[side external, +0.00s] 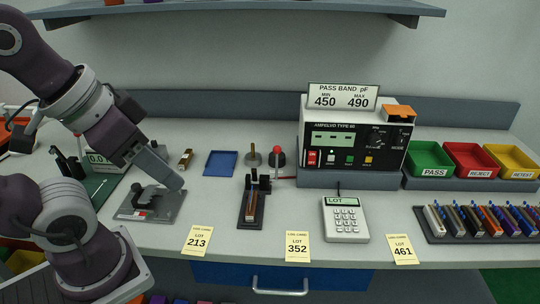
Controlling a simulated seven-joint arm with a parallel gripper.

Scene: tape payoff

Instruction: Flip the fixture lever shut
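A narrow black fixture (251,205) stands on the bench in the middle of the side external view. It has dark upright parts at its back end and small reddish-brown and light parts lying along its bed. A red ball knob (277,150) on a dark round base shows just behind it; I cannot tell whether it belongs to the fixture lever. The lever's position is too small to tell. My gripper (176,181) is left of the fixture, above a grey plate (165,214) with a dark device on it, apart from the fixture. Its fingertips are not clear.
A blue tray (221,164) lies behind. A meter (352,140) and a keypad (346,219) stand to the right. Green (430,159), red (472,160) and yellow (513,161) bins are at the far right, behind a rack of parts (480,236). Lot cards line the front edge.

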